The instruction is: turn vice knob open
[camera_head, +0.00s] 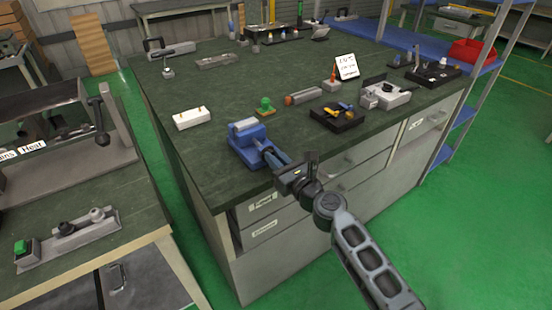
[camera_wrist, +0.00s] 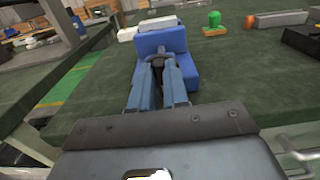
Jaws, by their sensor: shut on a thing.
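The blue vice (camera_head: 247,140) stands at the near edge of the green workbench in the head view. In the wrist view the vice (camera_wrist: 165,42) is straight ahead, with its pale jaw part at the back. The dark vice knob (camera_wrist: 157,61) sticks out of the vice's near face. My gripper (camera_head: 266,149) reaches in from the lower right and meets the vice's near side. In the wrist view the blue fingers of my gripper (camera_wrist: 157,66) are on both sides of the knob and shut on it. The fingers partly hide the knob.
A white block (camera_head: 191,117) lies left of the vice. A green knob (camera_head: 265,104) stands behind it. A black tray with yellow and blue tools (camera_head: 338,116) is to the right. Drawers (camera_head: 262,214) are below the bench edge, under my arm.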

